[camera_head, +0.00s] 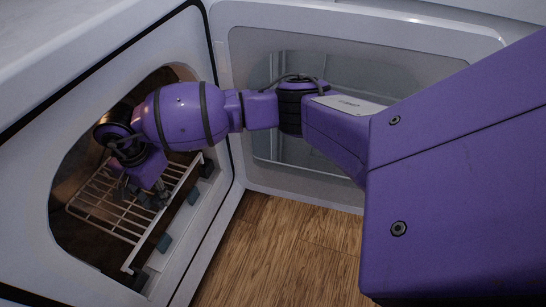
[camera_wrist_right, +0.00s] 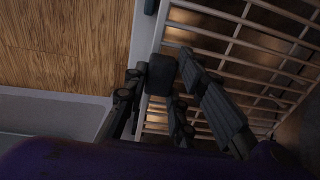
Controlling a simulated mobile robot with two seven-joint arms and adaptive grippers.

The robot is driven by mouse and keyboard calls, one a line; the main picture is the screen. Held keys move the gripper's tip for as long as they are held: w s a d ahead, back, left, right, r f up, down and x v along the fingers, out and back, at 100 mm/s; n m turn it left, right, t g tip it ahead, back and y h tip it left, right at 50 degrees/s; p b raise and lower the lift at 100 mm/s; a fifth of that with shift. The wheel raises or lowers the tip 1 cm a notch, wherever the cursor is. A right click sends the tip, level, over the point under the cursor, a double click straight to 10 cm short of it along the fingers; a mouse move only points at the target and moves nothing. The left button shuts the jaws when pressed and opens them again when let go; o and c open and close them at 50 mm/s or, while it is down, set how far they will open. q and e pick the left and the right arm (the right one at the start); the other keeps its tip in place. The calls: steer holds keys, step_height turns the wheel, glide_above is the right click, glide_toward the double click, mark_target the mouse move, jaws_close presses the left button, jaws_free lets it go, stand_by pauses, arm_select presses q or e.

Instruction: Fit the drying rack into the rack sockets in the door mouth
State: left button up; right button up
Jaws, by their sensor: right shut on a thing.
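The white wire drying rack (camera_head: 97,207) lies inside the round door mouth (camera_head: 58,180) of the machine at left, its front rail running along the mouth's near edge. My right gripper (camera_head: 150,196) is inside the mouth, shut on the rack near this front rail. The right wrist view shows the rack's bars (camera_wrist_right: 240,48) beside the dark fingers (camera_wrist_right: 172,100). Blue-grey blocks, which look like rack sockets (camera_head: 164,243), sit along the lower lip of the mouth. Whether the rack is seated in them I cannot tell. My left gripper is out of view.
The open door (camera_head: 350,52), with its glass panel, stands to the right of the mouth, behind my right arm. Wooden floor (camera_head: 275,245) lies below. The drum inside is dark.

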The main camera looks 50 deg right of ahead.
steer(key=shift+f, duration=0.1)
steer(key=shift+f+b, duration=0.5)
steer(key=shift+f, duration=0.5)
steer(key=shift+f, duration=0.1)
steer(key=shift+w+f+b, duration=0.1)
steer(key=shift+f+b, duration=0.2)
steer(key=shift+f, duration=0.4)
stand_by(0.7)
steer(key=shift+f, duration=0.5)
steer(key=o, duration=1.2)
steer(key=shift+c, duration=0.2)
